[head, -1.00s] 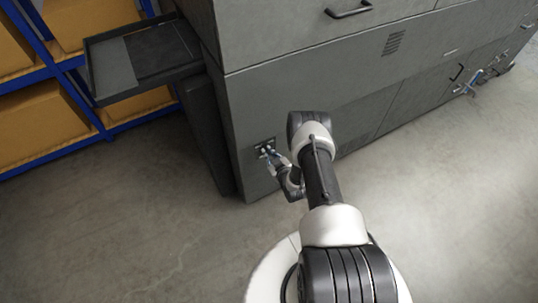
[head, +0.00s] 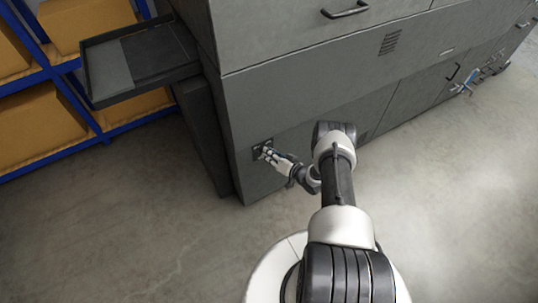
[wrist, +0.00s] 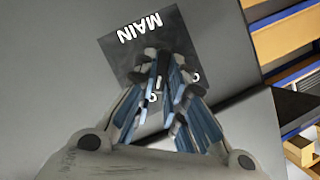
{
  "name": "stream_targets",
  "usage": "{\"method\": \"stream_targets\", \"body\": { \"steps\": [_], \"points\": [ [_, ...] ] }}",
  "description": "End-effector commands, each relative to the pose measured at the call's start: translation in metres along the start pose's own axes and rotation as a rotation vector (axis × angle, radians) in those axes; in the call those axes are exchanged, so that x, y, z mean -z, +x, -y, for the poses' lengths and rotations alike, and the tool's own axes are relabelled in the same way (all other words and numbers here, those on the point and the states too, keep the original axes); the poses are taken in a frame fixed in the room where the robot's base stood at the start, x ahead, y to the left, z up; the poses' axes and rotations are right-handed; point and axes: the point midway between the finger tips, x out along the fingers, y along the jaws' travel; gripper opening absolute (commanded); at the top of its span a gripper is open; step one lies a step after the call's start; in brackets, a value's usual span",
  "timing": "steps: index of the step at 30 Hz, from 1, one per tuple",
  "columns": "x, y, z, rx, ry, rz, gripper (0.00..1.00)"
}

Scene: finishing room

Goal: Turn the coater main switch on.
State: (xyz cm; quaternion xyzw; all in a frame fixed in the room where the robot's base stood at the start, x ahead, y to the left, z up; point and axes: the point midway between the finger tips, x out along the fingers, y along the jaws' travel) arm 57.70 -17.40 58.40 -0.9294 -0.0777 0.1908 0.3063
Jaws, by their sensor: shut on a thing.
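The coater main switch sits on a dark plate marked MAIN (wrist: 125,62), low on the left end of the grey machine front. The plate (head: 259,145) is small in the head view. In the wrist view its lettering is upside down, with small white marks beside the fingers. My gripper (wrist: 157,70) is at the plate with its fingers shut on the switch knob, which they mostly hide. In the head view my gripper (head: 267,154) reaches the plate from the lower right. The knob's exact setting cannot be told.
The grey machine (head: 310,85) fills the back. A dark tray shelf (head: 150,55) juts out at its left. A blue rack (head: 100,125) with orange-brown boxes (head: 45,125) stands at far left. The concrete floor (head: 120,230) in front is clear.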

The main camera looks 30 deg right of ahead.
Motion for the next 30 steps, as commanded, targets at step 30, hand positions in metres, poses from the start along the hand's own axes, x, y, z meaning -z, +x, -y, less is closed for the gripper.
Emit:
{"method": "stream_targets", "body": {
  "steps": [30],
  "points": [
    [-0.0002,0.0000,-0.0020,0.060,0.148,-0.001,0.20]
  ]
}}
